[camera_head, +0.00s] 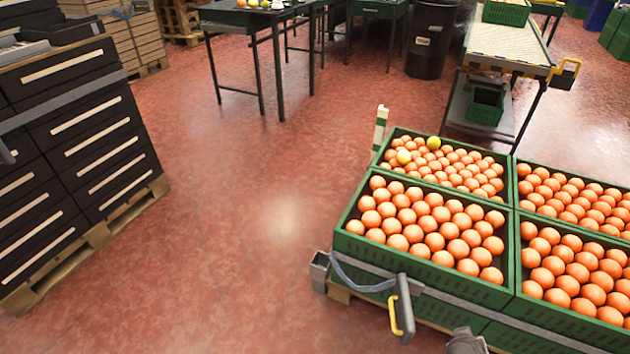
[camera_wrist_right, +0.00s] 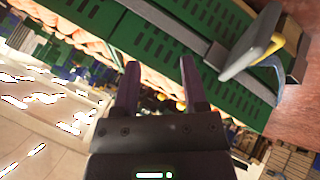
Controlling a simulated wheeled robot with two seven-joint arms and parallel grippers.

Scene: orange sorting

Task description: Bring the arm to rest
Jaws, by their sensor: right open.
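My right gripper (camera_wrist_right: 158,82) shows in the right wrist view. Its two dark fingers stand apart with nothing between them. Beyond the fingers are the slatted green side of a crate (camera_wrist_right: 190,32) and a row of oranges, seen at a tilt. In the head view a grey part at the bottom edge, right of centre, seems to belong to my right arm; its fingers are not clear there. My left gripper cannot be made out in the head view.
Green crates (camera_head: 348,241) of oranges stand at the right, with two yellowish fruits in the back left one. A strap buckle with a yellow handle (camera_head: 394,318) hangs on their front. A black drawer cabinet (camera_head: 95,150) stands left. The red floor (camera_head: 250,210) between is clear.

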